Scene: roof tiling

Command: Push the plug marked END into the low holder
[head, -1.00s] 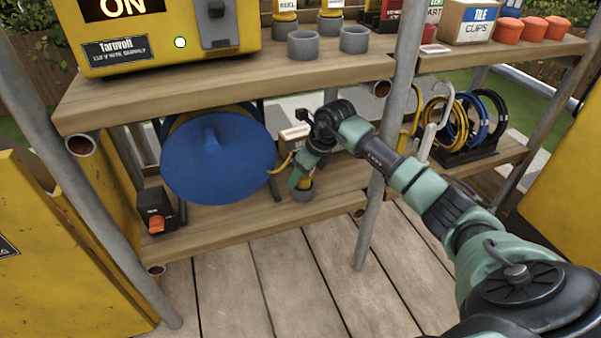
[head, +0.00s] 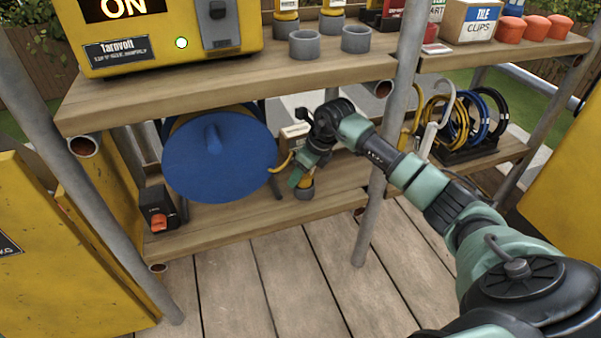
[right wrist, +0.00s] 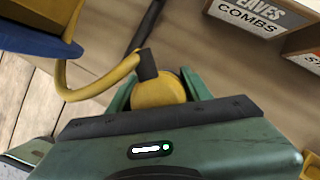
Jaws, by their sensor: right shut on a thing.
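My right gripper (head: 301,182) is low at the lower shelf, to the right of the blue reel. It is shut on a yellow plug (right wrist: 158,92), with a yellow cable leaving it through a black collar. A little of the plug's yellow also shows between the fingers in the head view. The low holder (head: 305,193), a small grey cup on the lower shelf, is directly under the plug. The gripper hides much of the contact, so I cannot tell how deep the plug sits. No END marking is readable. My left gripper is not in view.
The blue reel (head: 218,160) is close on the left, and a black box with an orange switch (head: 158,209) stands beyond it. A grey scaffold pole (head: 377,205) stands right of the gripper. The upper shelf (head: 230,82) overhangs. A box marked EAVES COMBS (right wrist: 250,17) is nearby.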

